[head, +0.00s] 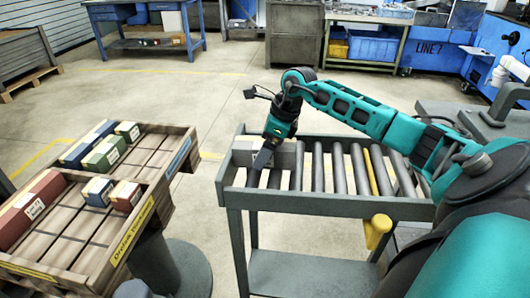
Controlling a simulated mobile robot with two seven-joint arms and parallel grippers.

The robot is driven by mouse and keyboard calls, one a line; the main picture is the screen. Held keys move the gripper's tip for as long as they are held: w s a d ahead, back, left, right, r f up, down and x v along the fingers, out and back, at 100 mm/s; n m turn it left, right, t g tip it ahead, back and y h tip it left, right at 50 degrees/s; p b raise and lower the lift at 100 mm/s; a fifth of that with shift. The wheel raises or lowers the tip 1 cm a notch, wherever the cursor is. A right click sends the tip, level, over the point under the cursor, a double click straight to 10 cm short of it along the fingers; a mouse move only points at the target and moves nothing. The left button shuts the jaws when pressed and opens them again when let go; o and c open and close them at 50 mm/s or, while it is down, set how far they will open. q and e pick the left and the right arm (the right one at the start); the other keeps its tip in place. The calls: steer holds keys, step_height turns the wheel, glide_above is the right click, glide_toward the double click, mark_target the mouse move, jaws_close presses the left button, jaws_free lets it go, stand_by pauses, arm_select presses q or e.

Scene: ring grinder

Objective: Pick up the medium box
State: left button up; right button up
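Several boxes with cream ends lie on a slatted wooden rack at the left. They include a long blue box (82,150), a green box (105,154), a long red box (32,210), a small blue box (97,192) and a small red box (125,196). No box can be told for sure as the medium one. My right gripper (263,158) points down at the left end of a roller conveyor, beside a light grey block (286,158). Its fingers are too small and dark to tell open from shut. My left gripper is not in view.
The wooden rack (160,190) stands left of the grey roller conveyor (320,207), with a floor gap between them. A yellow part (377,232) hangs at the conveyor's front. Workbenches, a grey cabinet (294,35) and blue bins (372,46) stand at the back.

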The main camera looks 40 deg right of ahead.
steer(key=shift+x, duration=0.9)
steer(key=shift+s, duration=0.1)
steer(key=shift+c, duration=0.2)
steer(key=c, duration=1.5)
steer(key=shift+r, duration=0.1)
